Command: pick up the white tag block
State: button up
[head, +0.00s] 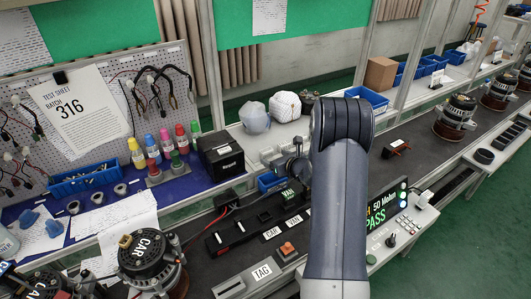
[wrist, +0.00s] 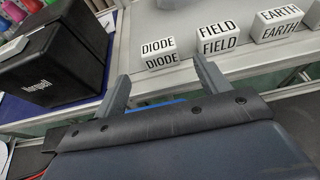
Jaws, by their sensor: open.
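My gripper (wrist: 160,68) is open, with its two grey fingers apart and nothing held between them. In the wrist view, white blocks lettered DIODE (wrist: 161,56), FIELD (wrist: 218,40) and EARTH (wrist: 277,25) stand in a row on a pale shelf, beyond the fingertips. DIODE is nearest the line between the fingers, and FIELD is just beyond the right fingertip. None is clearly touched. In the head view, a white piece lettered TAG (head: 262,271) lies at the front edge of the dark bench. I cannot tell whether it is a block or a label. My arm hides part of the shelf.
A black box (wrist: 55,62) stands left of the gripper in the wrist view. A blue bin (head: 271,181) is close to the gripper. A tester with a PASS display (head: 384,212) stands at the right. An alternator with a CAR tag (head: 150,262) is at lower left.

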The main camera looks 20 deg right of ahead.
aim_at(268, 154)
jog(key=shift+p+x, duration=0.75)
jog(key=shift+x, duration=1.5)
jog(key=c, duration=1.1)
